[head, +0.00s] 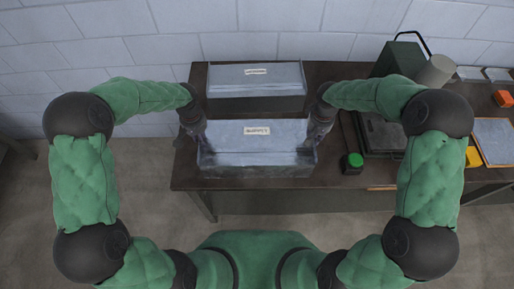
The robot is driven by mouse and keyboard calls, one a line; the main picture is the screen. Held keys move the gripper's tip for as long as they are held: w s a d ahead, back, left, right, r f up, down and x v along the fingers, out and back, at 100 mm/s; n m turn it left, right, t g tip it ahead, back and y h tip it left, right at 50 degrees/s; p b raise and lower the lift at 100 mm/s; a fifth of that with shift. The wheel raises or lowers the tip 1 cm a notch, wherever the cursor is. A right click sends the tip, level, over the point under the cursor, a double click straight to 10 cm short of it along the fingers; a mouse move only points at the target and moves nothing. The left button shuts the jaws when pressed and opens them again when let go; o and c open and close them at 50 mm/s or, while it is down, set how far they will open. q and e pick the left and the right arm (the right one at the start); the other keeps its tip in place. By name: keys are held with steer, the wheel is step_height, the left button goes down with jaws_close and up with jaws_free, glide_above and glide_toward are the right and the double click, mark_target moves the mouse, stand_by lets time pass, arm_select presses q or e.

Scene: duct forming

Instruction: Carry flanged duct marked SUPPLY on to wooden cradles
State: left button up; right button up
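The flanged duct marked SUPPLY (257,155) is a grey metal piece with a white label on its upper face, at the front of the dark table. My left gripper (200,136) is at its left end and my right gripper (313,133) is at its right end. Both grippers appear to touch the end flanges. Their fingers are dark and too small to tell whether they are closed on the metal. I cannot tell whether the duct rests on the table or hangs just above it. I cannot make out wooden cradles.
A second grey duct (257,84) with a label lies behind, near the wall. To the right on the table (335,181) are a green-capped jar (352,163), a dark case (380,136), a green box (396,59) and a grey cylinder (436,71).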

arm_select(q)
jaws_close()
arm_select(e)
jaws_close()
arm_select(q)
steer(key=shift+w+r, duration=0.1)
arm_select(e)
steer(key=shift+w+r, duration=0.1)
arm_select(q)
steer(key=shift+r, duration=0.15)
arm_select(e)
steer(key=shift+r, duration=0.15)
